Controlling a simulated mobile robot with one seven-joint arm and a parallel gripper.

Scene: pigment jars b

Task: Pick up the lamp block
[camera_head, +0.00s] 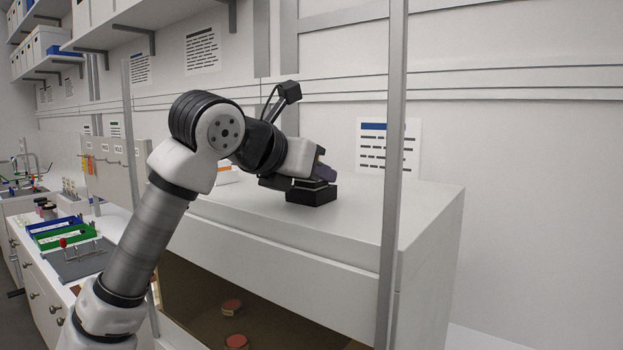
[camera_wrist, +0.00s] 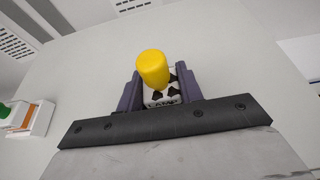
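The lamp block (camera_wrist: 161,101) is white with black marks, the letters LAMP on its near face and a yellow rounded top (camera_wrist: 152,69). In the wrist view it sits between the two dark purple fingers of my gripper (camera_wrist: 159,82), which lie close against its left and right sides with no clear gap. In the head view my gripper (camera_head: 322,172) is low over the white cabinet top (camera_head: 265,222). Whether the block touches the surface is not clear.
A thin grey upright post (camera_head: 391,200) stands at the cabinet's front right. A white and orange box (camera_wrist: 32,118) with a green item lies left in the wrist view. Green and blue trays (camera_head: 65,235) stand on the left counter. The cabinet top right of my gripper is clear.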

